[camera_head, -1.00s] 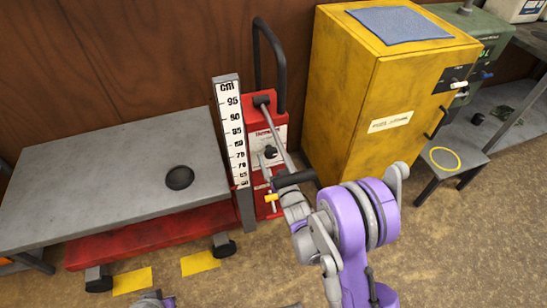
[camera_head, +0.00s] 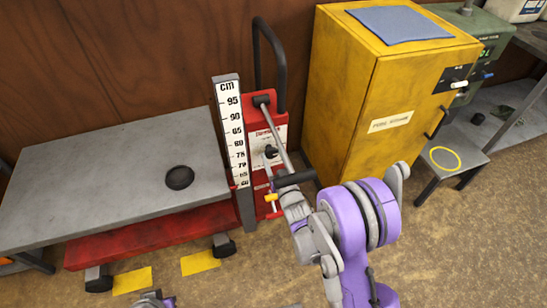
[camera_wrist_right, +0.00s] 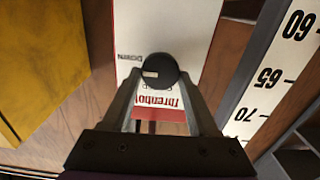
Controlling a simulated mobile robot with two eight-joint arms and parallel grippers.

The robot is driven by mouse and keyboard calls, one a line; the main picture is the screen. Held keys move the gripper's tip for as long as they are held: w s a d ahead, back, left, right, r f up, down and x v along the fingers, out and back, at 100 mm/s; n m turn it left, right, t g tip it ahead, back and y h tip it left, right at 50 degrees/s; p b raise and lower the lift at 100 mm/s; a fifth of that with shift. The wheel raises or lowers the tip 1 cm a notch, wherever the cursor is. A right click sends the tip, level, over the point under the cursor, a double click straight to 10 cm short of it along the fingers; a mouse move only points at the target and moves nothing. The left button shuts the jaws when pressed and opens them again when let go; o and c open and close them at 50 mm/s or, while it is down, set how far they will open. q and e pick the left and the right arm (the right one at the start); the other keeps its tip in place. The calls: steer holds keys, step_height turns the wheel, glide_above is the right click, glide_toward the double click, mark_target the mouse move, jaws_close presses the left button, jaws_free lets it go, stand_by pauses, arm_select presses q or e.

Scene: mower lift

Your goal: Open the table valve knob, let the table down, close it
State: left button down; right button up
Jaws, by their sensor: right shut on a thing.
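The black valve knob (camera_head: 270,151) is on the white label of the red pump unit (camera_head: 262,200). In the right wrist view the knob (camera_wrist_right: 158,72) has a pale pointer mark facing left, beside the word DOWN. My right gripper (camera_wrist_right: 160,80) is shut on the knob, one finger on each side. In the head view my right gripper (camera_head: 271,168) is partly hidden by the pump lever. The lift table (camera_head: 90,178) has a grey top over a red base on wheels. Its top stands beside the lower part of the cm scale (camera_head: 233,135).
The pump lever (camera_head: 285,150) with its black grip crosses in front of the pump unit. A yellow cabinet (camera_head: 350,110) stands close to the right. A black ring (camera_head: 180,177) lies on the tabletop. Yellow floor marks (camera_head: 199,262) lie in front.

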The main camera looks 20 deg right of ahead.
steer(key=n+b, duration=0.1)
steer(key=n, duration=0.3)
steer(key=shift+a+f, duration=0.1)
steer(key=n+b, duration=0.1)
steer(key=n, duration=0.3)
steer(key=shift+n, duration=0.3)
steer(key=n, duration=0.4)
steer(key=shift+a+f+n+b, duration=0.1)
steer(key=shift+n+b, duration=0.2)
steer(key=shift+b, duration=0.1)
steer(key=n, duration=0.4)
steer(key=shift+n+b, duration=0.3)
steer(key=o, duration=1.4)
steer(key=shift+c, duration=0.2)
